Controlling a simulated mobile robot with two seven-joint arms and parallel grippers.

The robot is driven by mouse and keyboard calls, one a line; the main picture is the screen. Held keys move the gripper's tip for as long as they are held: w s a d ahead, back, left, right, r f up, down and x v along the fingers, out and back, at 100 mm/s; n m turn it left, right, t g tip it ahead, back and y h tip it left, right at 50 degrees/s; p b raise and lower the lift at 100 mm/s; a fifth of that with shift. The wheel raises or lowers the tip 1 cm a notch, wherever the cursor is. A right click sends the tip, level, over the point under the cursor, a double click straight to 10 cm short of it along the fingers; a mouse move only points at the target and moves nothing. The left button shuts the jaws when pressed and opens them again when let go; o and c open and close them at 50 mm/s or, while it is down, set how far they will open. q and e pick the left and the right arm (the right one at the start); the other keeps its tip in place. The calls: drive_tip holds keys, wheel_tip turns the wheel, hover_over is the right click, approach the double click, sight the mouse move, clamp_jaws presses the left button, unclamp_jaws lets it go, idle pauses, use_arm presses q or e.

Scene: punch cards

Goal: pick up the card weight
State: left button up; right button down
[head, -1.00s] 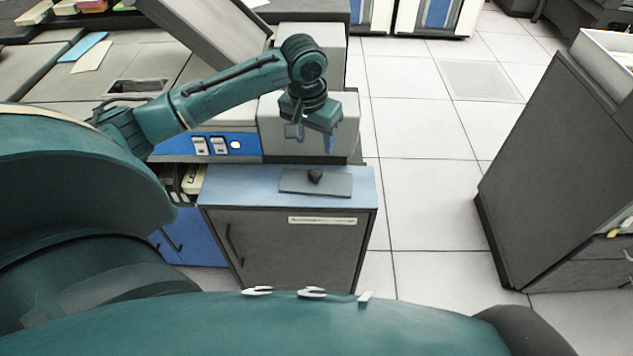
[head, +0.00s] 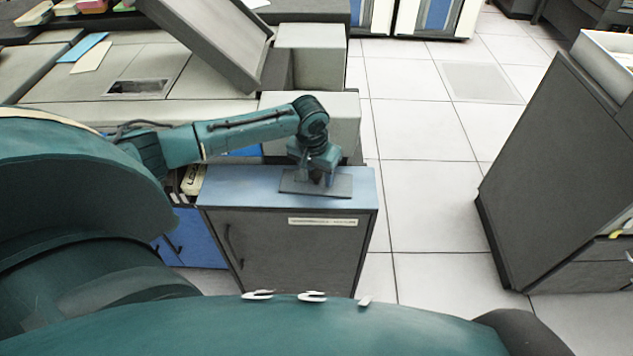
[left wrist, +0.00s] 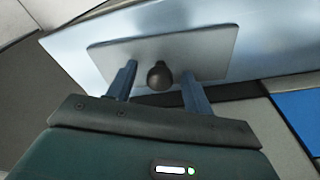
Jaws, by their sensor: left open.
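The card weight is a flat grey plate (head: 338,187) with a dark round knob. It lies on the blue top of a small grey cabinet (head: 220,182). In the left wrist view the plate (left wrist: 200,50) lies flat and its dark knob (left wrist: 159,76) shows between the fingers. My left gripper (head: 316,180) is over the plate, pointing down. In the left wrist view my left gripper (left wrist: 160,85) is open, with one finger on each side of the knob and a gap to each. The head view hides the knob behind the gripper. My right gripper is not in view.
A pale grey machine block (head: 345,105) stands right behind the cabinet top. A tilted grey panel (head: 205,35) rises behind the arm. A tall dark cabinet (head: 555,170) stands at the right. The tiled floor (head: 430,200) between is clear.

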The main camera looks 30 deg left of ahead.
use_arm(q)
drive_tip(key=shift+f, duration=0.15)
clamp_jaws()
idle(0.4)
